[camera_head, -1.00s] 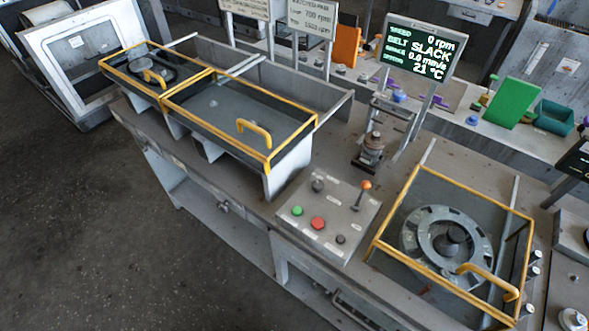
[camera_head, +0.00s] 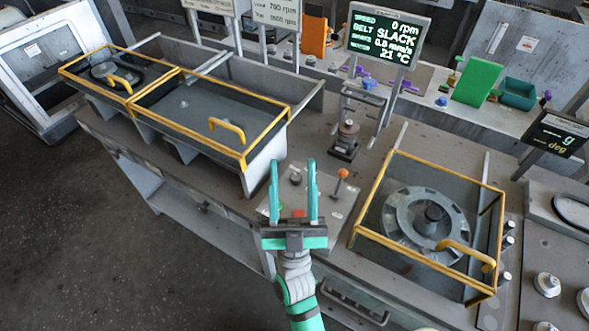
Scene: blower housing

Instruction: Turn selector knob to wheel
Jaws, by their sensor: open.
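The control panel (camera_head: 330,195) lies on the bench front, left of the yellow-framed guard. A dark round knob (camera_head: 296,178) stands at its back left; it may be the selector knob, but its label and pointer are too small to read. An orange-topped lever (camera_head: 342,173) is to its right and a red button (camera_head: 299,213) is nearer the front. My gripper (camera_head: 293,165) is open and empty, its two teal fingers pointing away over the panel. The knob shows between the fingers; contact cannot be told.
A yellow-framed guard (camera_head: 366,232) stands right, over a grey wheel (camera_head: 425,214). Long yellow-framed covers (camera_head: 215,145) stand left. Behind the panel are a small post device (camera_head: 346,141) and a display (camera_head: 388,36) reading 0 rpm, belt slack.

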